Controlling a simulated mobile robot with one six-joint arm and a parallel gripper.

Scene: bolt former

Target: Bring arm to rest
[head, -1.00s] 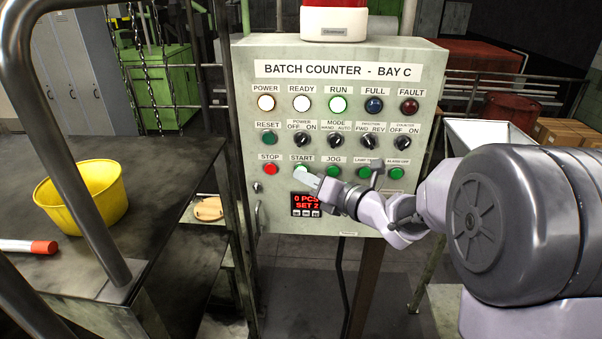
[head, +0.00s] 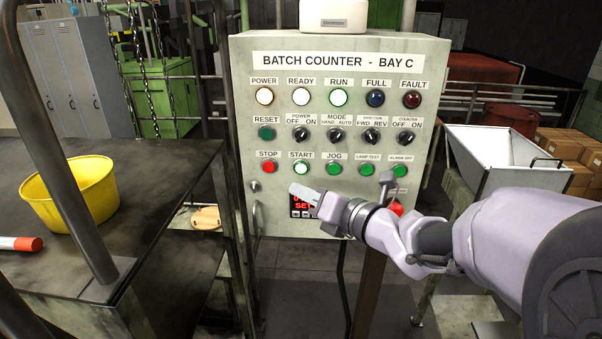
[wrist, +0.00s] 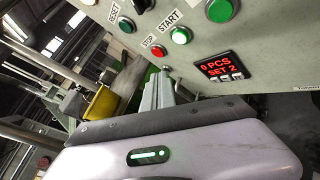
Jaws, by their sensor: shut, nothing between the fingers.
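My gripper (head: 300,194) is shut and empty in the head view, in front of the lower part of the batch counter panel (head: 276,215). Its fingertips are below the START button (head: 301,169) and apart from it, and they partly cover the red counter display (head: 297,210). In the wrist view my gripper (wrist: 158,82) points at the panel below the START button (wrist: 181,36) and the red STOP button (wrist: 159,52). There the display (wrist: 218,68) reads "0 PCS SET 2". The POWER, READY and RUN lamps are lit, and the START button glows pale.
A table (head: 170,165) at left carries a yellow bucket (head: 70,190) and a red-and-white rod (head: 20,244). A metal rail post (head: 62,130) stands in front of it. A metal hopper (head: 500,155) is right of the panel, with cardboard boxes (head: 570,150) behind.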

